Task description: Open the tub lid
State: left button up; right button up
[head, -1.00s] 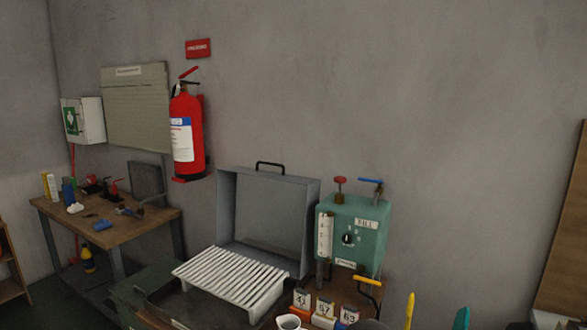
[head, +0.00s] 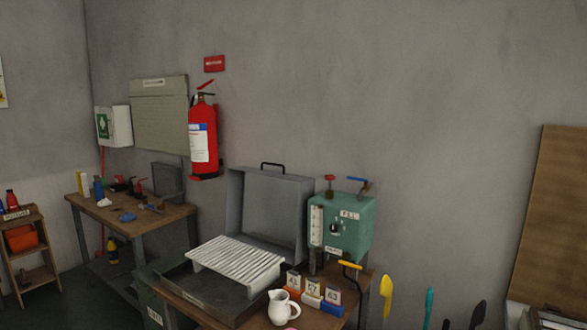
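A grey metal tub (head: 200,300) sits at the lower middle of the head view. Its lid (head: 268,212), a grey panel with a black handle on its top edge, stands upright at the back, so the tub appears open. A white slatted rack (head: 236,262) rests over the tub's opening. Neither of my grippers is in the head view.
A green box labelled FILL (head: 341,228) with red and blue valves stands right of the lid. A white jug (head: 282,307) and numbered blocks (head: 312,297) stand in front. A wooden workbench (head: 135,220) is at left; a fire extinguisher (head: 203,140) hangs on the wall.

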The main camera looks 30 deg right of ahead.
aim_at(236, 177)
jog(key=u, duration=0.15)
jog(key=i, duration=0.85)
jog(key=z, duration=0.05)
